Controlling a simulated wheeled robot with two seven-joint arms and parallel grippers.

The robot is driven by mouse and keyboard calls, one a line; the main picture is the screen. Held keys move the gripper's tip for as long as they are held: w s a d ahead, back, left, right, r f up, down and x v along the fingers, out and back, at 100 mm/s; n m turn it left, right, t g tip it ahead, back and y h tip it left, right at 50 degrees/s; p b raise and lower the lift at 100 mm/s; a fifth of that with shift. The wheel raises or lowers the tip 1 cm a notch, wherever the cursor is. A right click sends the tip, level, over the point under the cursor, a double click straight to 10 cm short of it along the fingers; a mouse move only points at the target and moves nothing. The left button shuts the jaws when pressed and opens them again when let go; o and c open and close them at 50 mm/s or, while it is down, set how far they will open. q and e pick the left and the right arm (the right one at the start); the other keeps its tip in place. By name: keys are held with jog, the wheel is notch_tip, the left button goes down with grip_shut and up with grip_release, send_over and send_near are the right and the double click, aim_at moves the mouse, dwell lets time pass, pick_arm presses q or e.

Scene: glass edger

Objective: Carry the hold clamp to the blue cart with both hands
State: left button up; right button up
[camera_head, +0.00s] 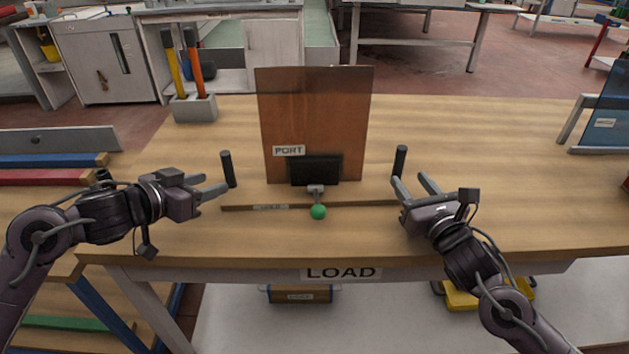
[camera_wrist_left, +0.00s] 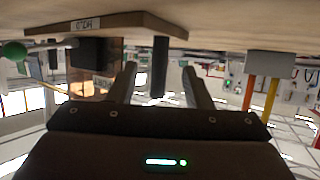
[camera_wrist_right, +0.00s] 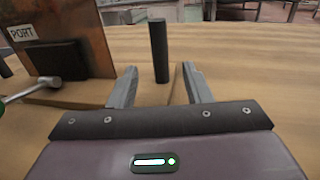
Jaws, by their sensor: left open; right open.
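The hold clamp appears to be the wooden base bar (camera_head: 350,203) on the bench, with a small label, hard to read. A black upright post rises at its left end (camera_head: 227,169) and another at its right (camera_head: 400,160). A black block (camera_head: 315,170) and a green-knobbed lever (camera_head: 318,212) sit between them. My left gripper (camera_head: 224,185) is open, its fingers pointing at the left post (camera_wrist_left: 160,66). My right gripper (camera_head: 409,178) is open, its fingers pointing at the right post (camera_wrist_right: 159,50). Neither grips a post. I cannot identify the blue cart for certain.
A brown panel (camera_head: 314,110) labelled PORT stands upright behind the block. A grey holder (camera_head: 194,107) with yellow and orange handles is at back left. A blue panel (camera_head: 606,118) is at the right edge. A blue-framed stand (camera_head: 105,312) is at lower left.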

aim_at(226, 178)
pick_arm(q)
jog(key=x, duration=0.5)
jog(key=shift+w, duration=0.1)
pick_arm(e)
jog(key=w, duration=0.2)
jog(key=w+a, duration=0.1)
jog(key=w, duration=0.2)
pick_arm(q)
jog(key=shift+c, duration=0.4)
pick_arm(e)
jog(key=shift+c, duration=0.4)
pick_arm(q)
grip_shut()
pick_arm(e)
grip_shut()
pick_arm(q)
jog(key=shift+r, duration=0.2)
pick_arm(e)
jog(key=shift+w+r, duration=0.1)
jog(key=shift+r, duration=0.1)
